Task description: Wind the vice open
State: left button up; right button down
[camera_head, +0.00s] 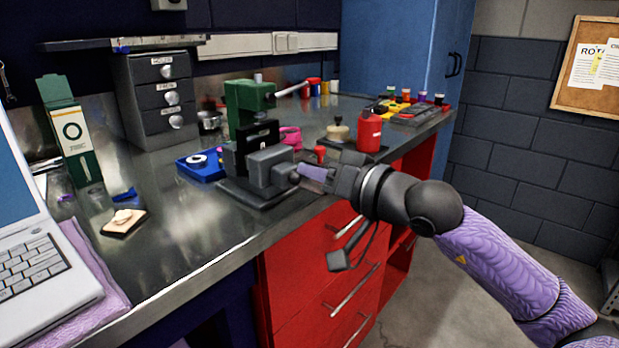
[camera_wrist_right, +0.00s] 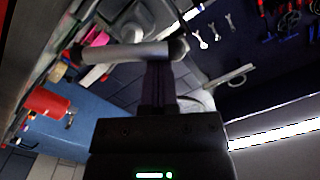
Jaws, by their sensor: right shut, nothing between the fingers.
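The grey and black vice (camera_head: 268,163) stands on a dark base near the bench's front edge in the head view. My right gripper (camera_head: 302,175) reaches in from the right, its tip at the vice's front end. In the right wrist view a grey bar with dark ends, apparently the vice handle (camera_wrist_right: 125,53), lies across the tip of my right gripper (camera_wrist_right: 158,65). The fingers are together, with nothing held between them. I cannot tell whether they touch the bar. My left gripper is out of view.
A green tool (camera_head: 247,98) with a lever stands just behind the vice. A blue tray (camera_head: 200,167) lies to its left and a red can (camera_head: 369,133) to its right. A laptop (camera_head: 40,265) sits at the left. The front-left bench top (camera_head: 195,235) is mostly clear.

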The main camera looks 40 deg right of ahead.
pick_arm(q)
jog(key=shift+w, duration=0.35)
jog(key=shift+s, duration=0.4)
